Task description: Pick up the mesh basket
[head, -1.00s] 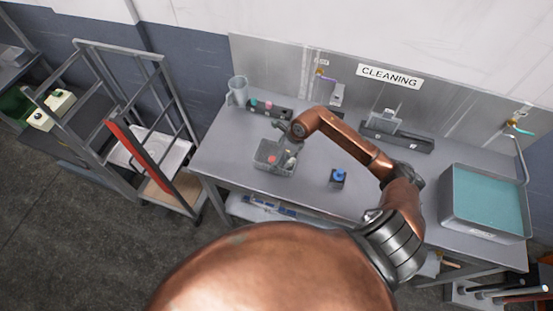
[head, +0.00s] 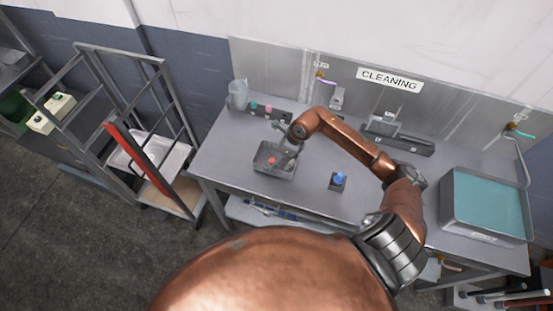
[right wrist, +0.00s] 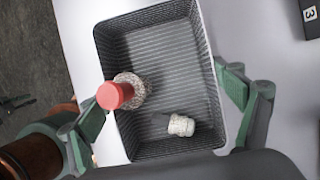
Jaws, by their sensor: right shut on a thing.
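The dark grey mesh basket (head: 270,173) stands on the left part of the grey table. It also shows in the right wrist view (right wrist: 160,70), where it fills the middle. In it are a red-topped piece with a speckled collar (right wrist: 118,94) and a small whitish piece (right wrist: 181,125). My right gripper (right wrist: 164,98) is over the basket with a green-padded finger against each of two opposite sides, shut on the basket. In the head view the right gripper (head: 286,158) partly hides the basket's right side. My left gripper is not in view.
A small dark block with a blue top (head: 338,180) stands right of the basket. A clear jug (head: 238,95) and a dark holder with coloured pieces (head: 266,110) stand behind it. A tub of teal liquid (head: 486,203) is at right. A rack (head: 165,150) stands left of the table.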

